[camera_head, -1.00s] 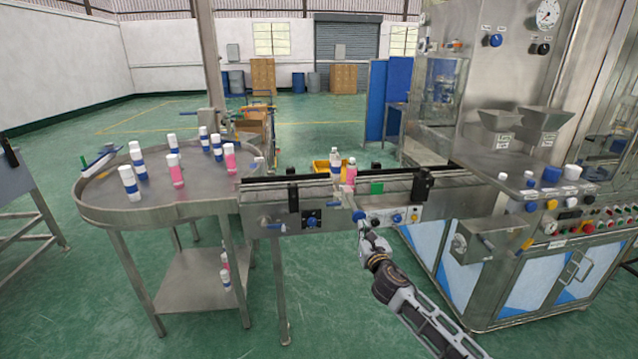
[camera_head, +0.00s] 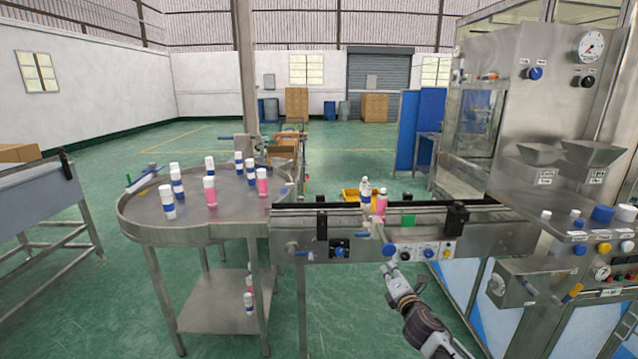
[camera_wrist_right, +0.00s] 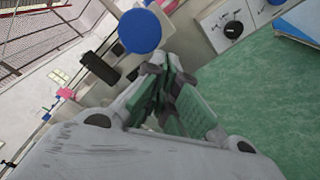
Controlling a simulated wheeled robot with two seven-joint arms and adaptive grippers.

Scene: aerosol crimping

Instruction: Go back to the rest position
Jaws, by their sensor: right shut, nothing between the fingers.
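My right gripper (camera_head: 391,269) is in front of the conveyor's control panel, just below a blue knob (camera_head: 388,250). In the right wrist view the gripper (camera_wrist_right: 163,88) is shut and holds nothing, with the round blue knob (camera_wrist_right: 140,31) close beyond its fingertips. I cannot tell from these views whether they touch. My right arm comes in from the lower right. My left gripper is not in view.
The conveyor (camera_head: 480,217) carries a white bottle (camera_head: 365,190) and a pink bottle (camera_head: 381,205). A round steel table (camera_head: 190,231) with several bottles stands at its left. The crimping machine (camera_head: 530,110) stands at the right. Green floor (camera_head: 345,310) lies clear below the conveyor.

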